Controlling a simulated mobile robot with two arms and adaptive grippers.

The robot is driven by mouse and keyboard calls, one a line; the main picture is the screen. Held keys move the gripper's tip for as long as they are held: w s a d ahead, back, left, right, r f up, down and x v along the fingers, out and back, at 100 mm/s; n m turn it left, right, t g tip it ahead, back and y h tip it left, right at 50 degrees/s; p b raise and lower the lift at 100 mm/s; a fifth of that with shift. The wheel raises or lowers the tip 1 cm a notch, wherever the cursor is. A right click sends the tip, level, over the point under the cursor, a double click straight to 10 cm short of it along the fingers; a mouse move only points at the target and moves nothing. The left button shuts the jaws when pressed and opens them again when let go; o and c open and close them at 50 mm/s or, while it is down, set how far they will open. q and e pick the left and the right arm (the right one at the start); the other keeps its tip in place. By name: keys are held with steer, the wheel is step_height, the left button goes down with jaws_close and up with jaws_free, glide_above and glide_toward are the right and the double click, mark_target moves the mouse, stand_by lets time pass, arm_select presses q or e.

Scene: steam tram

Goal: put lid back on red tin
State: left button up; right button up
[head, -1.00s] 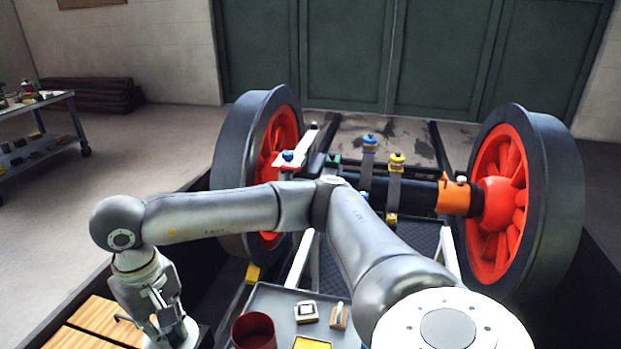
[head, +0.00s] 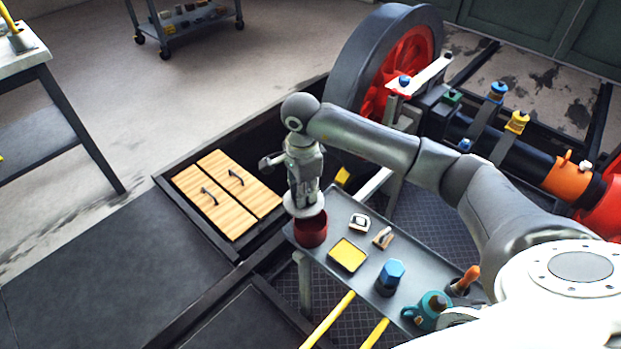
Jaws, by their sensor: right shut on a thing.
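The red tin (head: 311,232) stands upright at the far left corner of the grey tray table (head: 335,207). My right gripper (head: 304,196) points down above it and is shut on a pale round lid (head: 303,208). The lid is roughly level and overlaps the tin's top in the picture, a little to the left of its middle. It hides part of the tin's opening, and I cannot tell whether lid and rim touch. My left gripper is not in view.
The table also holds a yellow tray (head: 348,255), a blue-topped container (head: 390,277), a teal can (head: 430,309) and small items. Left of it are wooden hatch boards (head: 226,195) in the floor. Behind stands a red-spoked wheel (head: 385,75).

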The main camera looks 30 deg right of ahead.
mark_target(311, 205)
steer(key=m, duration=0.1)
steer(key=d+m+p, duration=0.1)
steer(key=m, duration=0.1)
steer(key=shift+d+f, duration=0.25)
steer(key=shift+f, duration=0.15)
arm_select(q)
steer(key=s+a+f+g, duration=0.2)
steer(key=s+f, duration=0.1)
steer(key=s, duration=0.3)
arm_select(e)
steer(key=shift+d+f+m, duration=0.1)
steer(key=shift+f+m, duration=0.1)
steer(key=shift+m, duration=0.2)
steer(key=shift+f, duration=0.5)
step_height(311, 205, down, 4)
steer(key=b, duration=0.3)
steer(key=shift+r, duration=0.1)
steer(key=shift+f+b, duration=0.5)
steer(key=shift+f, duration=0.05)
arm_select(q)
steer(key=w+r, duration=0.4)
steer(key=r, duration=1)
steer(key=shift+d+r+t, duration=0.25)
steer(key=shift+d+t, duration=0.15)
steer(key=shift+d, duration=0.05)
arm_select(e)
steer(key=shift+f, duration=0.15)
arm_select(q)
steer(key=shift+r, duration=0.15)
